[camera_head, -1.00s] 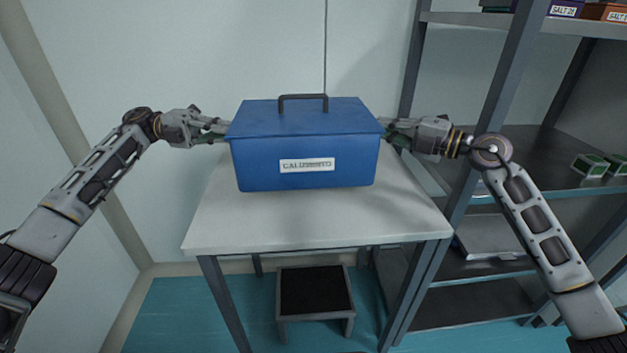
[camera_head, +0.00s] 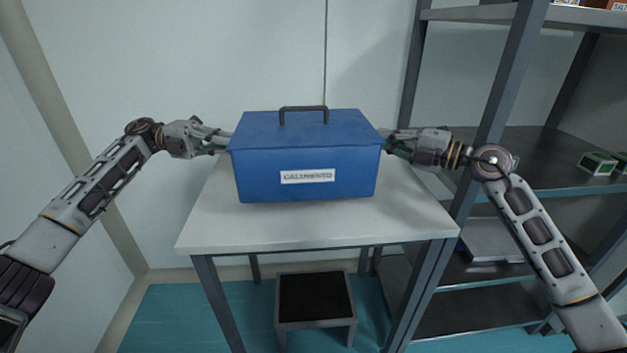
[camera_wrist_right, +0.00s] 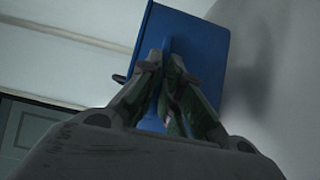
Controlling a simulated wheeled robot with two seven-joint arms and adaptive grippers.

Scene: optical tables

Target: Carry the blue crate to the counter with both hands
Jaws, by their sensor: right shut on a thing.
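The blue crate (camera_head: 306,158) has a lid, a dark top handle and a white label on its front. It is level over the white table (camera_head: 310,226); I cannot tell whether its base touches the top. My right gripper (camera_head: 388,141) is at the crate's right side, shut on it. In the right wrist view, the fingers (camera_wrist_right: 166,62) come together against the blue crate (camera_wrist_right: 205,45). My left gripper (camera_head: 226,141) is at the crate's left side. Its fingertips are partly hidden by the crate, and its grip is unclear.
A grey metal shelf unit (camera_head: 497,75) stands close on the right, near my right arm, with small green boxes (camera_head: 597,163) on one level. A black-topped step stool (camera_head: 315,297) stands under the table. The table's front part is bare. A wall is behind.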

